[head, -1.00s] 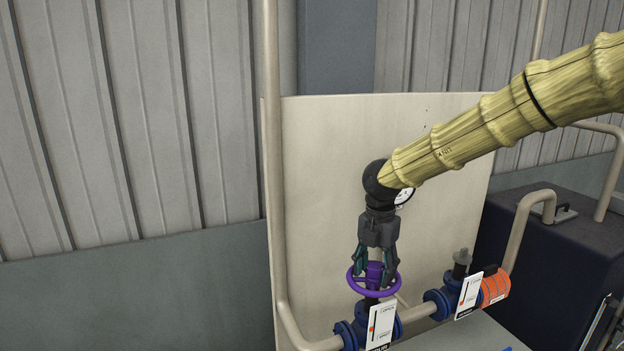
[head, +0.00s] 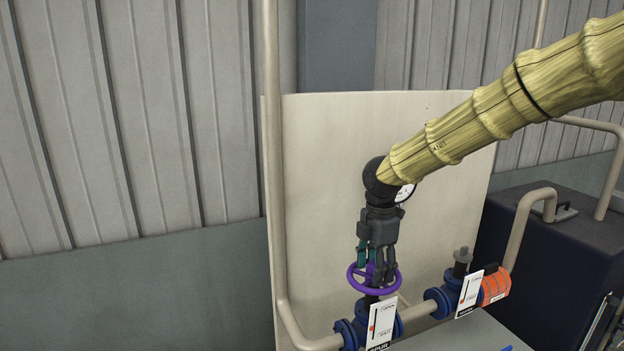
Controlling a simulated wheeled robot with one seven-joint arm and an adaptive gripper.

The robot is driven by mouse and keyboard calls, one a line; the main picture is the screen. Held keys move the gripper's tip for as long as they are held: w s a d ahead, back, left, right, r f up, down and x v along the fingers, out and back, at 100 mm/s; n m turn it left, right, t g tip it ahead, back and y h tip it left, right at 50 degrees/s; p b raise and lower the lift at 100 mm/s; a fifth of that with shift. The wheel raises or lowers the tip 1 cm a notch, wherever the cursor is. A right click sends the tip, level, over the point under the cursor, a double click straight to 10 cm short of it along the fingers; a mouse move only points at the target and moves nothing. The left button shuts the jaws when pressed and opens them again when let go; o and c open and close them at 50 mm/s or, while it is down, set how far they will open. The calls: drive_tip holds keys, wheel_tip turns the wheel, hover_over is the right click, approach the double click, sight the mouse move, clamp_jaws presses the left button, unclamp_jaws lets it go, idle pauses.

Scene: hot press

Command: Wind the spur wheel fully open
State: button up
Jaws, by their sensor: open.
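The spur wheel (head: 354,287) is a purple handwheel lying flat on top of a blue valve (head: 350,332) at the lower middle of the head view. A white tag (head: 382,322) with an orange mark hangs in front of the valve. My gripper (head: 376,276) points straight down from above, with its open fingers reaching down at the wheel's hub and spokes. The fingers hide part of the hub. I cannot tell whether they touch the wheel.
A pale panel (head: 325,180) is behind, a gauge (head: 405,192) partly hidden. A dark cabinet (head: 560,250) stands at the right.

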drive_tip(key=c, duration=0.8)
drive_tip(key=shift+r+n+p, duration=0.25)
drive_tip(key=shift+n+p, duration=0.8)
drive_tip(key=shift+n, duration=0.15)
drive_tip(key=shift+c, duration=0.4)
drive_tip(key=n+p, duration=0.5)
drive_tip(key=n, duration=0.2)
drive_tip(key=shift+p, duration=0.3)
drive_tip(key=shift+f+n, duration=0.2)
drive_tip(key=shift+n, duration=0.4)
drive_tip(key=n, duration=0.3)
drive_tip(key=shift+b, duration=0.3)
drive_tip(key=n, duration=0.3)
drive_tip(key=shift+n, duration=1.7)
